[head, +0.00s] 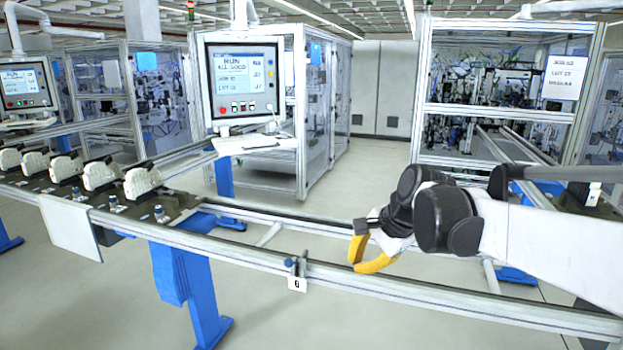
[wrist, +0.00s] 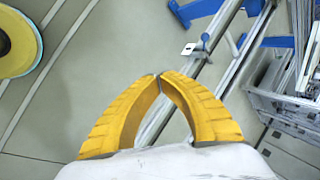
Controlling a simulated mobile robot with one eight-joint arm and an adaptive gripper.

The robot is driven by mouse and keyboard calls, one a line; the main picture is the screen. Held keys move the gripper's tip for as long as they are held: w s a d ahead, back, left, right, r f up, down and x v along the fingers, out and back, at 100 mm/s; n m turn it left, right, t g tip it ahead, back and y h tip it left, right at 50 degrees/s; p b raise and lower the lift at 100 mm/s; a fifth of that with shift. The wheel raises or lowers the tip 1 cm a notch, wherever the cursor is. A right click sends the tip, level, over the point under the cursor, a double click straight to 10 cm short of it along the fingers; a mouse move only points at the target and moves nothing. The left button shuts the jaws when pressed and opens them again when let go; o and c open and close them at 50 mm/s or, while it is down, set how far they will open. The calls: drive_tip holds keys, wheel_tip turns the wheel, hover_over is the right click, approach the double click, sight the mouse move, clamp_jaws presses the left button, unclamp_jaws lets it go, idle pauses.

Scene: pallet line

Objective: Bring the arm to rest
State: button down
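My arm reaches in from the right of the head view, over the conveyor rails. My gripper (head: 357,267) has two yellow fingers and hangs above the near rail, a little right of the small marker tag. In the wrist view the fingertips of my gripper (wrist: 159,76) meet, with nothing between them. The gripper is empty and seems clear of the rail, though the exact gap is hard to tell.
The conveyor rail (head: 420,290) runs below my arm, with a stop and white tag (head: 297,284) on it. Several white parts (head: 143,181) stand on a pallet at the left. An operator screen (head: 242,82) stands behind the line. The grey floor (head: 90,290) is clear in front.

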drive_tip(key=s+d+f+n+h, duration=0.1)
drive_tip(key=s+d+f+n, duration=0.2)
drive_tip(key=s, duration=0.5)
drive_tip(key=s+d+f+n+t+h+b, duration=0.1)
drive_tip(key=s+n, duration=0.3)
drive_tip(key=s, duration=0.4)
drive_tip(key=s+d+f+n+t+h+b, duration=0.1)
drive_tip(key=s+d+f+n, duration=0.3)
drive_tip(key=s, duration=0.4)
drive_tip(key=shift+s+d+f+h, duration=0.15)
drive_tip(key=shift+d+f+h, duration=0.15)
drive_tip(key=shift+h, duration=0.1)
